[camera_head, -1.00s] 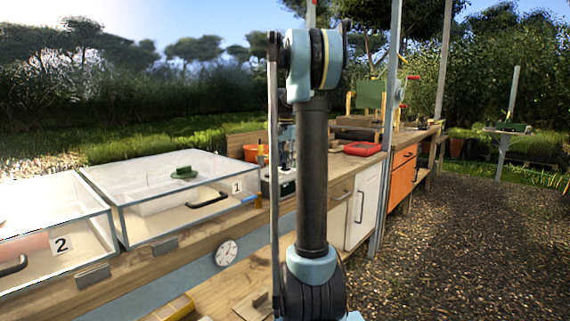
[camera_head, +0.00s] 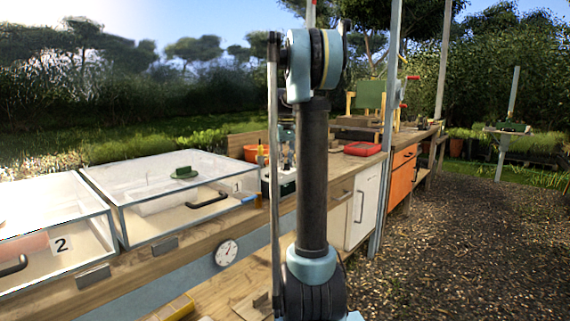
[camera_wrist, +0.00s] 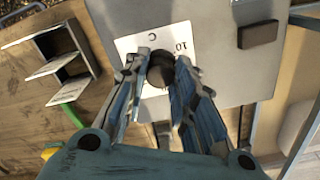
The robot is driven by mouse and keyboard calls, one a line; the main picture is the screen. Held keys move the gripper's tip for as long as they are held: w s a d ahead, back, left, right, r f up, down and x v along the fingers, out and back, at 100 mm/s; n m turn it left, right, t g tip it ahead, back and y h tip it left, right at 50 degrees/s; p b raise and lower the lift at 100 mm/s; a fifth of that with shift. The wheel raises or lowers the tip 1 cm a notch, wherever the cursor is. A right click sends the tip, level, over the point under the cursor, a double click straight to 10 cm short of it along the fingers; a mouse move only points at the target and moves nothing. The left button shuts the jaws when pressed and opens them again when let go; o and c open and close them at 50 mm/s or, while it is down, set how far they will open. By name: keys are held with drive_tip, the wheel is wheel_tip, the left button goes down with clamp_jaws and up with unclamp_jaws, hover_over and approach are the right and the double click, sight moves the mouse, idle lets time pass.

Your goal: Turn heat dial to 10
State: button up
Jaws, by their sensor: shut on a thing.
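The heat dial (camera_wrist: 161,70) is a dark round knob on a white label plate (camera_wrist: 133,43) in the wrist view. The plate shows a "10" to the upper right of the knob and another mark at its upper left. My gripper (camera_wrist: 162,72) has one finger on each side of the knob and is shut on it. The knob's pointer is too dark and small to read, so its setting cannot be told. In the head view my arm hides the area around the gripper, and the dial does not show clearly there.
A grey panel (camera_wrist: 220,85) surrounds the plate, with a dark block (camera_wrist: 257,34) on it. Clear-lidded boxes (camera_head: 165,205) and a round white gauge (camera_head: 226,253) are along the bench.

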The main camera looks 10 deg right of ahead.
drive_tip(key=n, duration=0.5)
drive_tip(key=shift+w, duration=0.1)
drive_tip(key=shift+n, duration=0.3)
idle(0.4)
drive_tip(key=o, duration=1.1)
wheel_tip(320, 180, up, 12)
drive_tip(key=shift+f, duration=0.1)
